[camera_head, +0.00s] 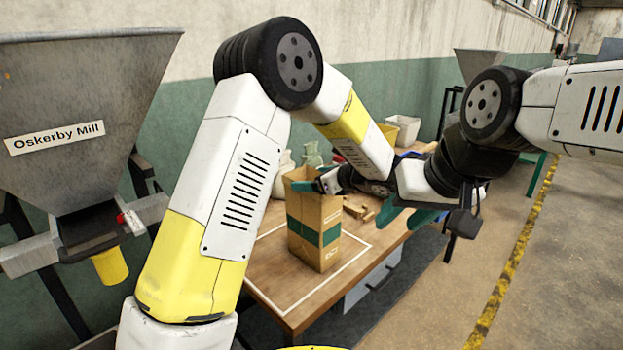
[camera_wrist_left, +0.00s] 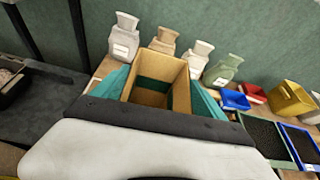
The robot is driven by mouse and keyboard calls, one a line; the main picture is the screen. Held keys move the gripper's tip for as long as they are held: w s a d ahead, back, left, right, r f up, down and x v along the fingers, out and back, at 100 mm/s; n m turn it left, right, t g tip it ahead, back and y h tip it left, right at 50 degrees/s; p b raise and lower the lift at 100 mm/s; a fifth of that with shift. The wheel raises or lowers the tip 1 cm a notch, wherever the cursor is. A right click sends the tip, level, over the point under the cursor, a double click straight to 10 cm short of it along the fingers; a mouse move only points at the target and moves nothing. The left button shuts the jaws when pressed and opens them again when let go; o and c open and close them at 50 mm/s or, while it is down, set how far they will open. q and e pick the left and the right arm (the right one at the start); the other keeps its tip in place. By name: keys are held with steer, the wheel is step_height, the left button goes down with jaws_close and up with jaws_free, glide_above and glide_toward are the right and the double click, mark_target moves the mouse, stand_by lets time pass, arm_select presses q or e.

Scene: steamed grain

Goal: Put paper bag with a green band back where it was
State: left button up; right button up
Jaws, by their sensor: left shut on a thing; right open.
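The brown paper bag with a green band (camera_head: 312,228) is upright, with its top open, over the front of the wooden table, at the white-outlined area. I cannot tell whether its base touches the table. My left gripper (camera_head: 318,186) is shut on the bag near its top. In the left wrist view, the teal fingers of the left gripper (camera_wrist_left: 158,98) press on opposite sides of the bag (camera_wrist_left: 154,118), and its inside looks empty. My right gripper (camera_head: 405,214) is open and empty, to the right of the bag near the table's right side.
Behind the bag stand a grey bag (camera_wrist_left: 124,38), a brown bag (camera_wrist_left: 165,40), a white bag (camera_wrist_left: 199,58) and a green bag (camera_wrist_left: 222,70). Blue (camera_wrist_left: 235,100), red and yellow bins (camera_wrist_left: 290,99) and dark-filled trays (camera_wrist_left: 262,136) are to the right. The Oskerby Mill hopper (camera_head: 75,110) stands left.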

arm_select(q)
steer(key=o, duration=2)
steer(key=v, duration=1.2)
steer(key=s+a+r+n+g+h, duration=0.1)
steer(key=s+a+n+g, duration=0.3)
steer(key=a, duration=0.4)
steer(key=s+a+r+n+g+h, duration=0.15)
steer(key=s+a+n, duration=0.3)
steer(key=a, duration=0.45)
steer(key=s+a+r+n+t+h, duration=0.1)
steer(key=s+a+n+h, duration=0.1)
steer(key=s+n+h, duration=0.2)
steer(key=s+a+r+n+h, duration=0.1)
steer(key=s+n+h, duration=0.4)
steer(key=s+n, duration=0.6)
steer(key=shift+s+a+n+t, duration=0.25)
steer(key=shift+a+n+t, duration=0.1)
steer(key=shift+a+n, duration=0.6)
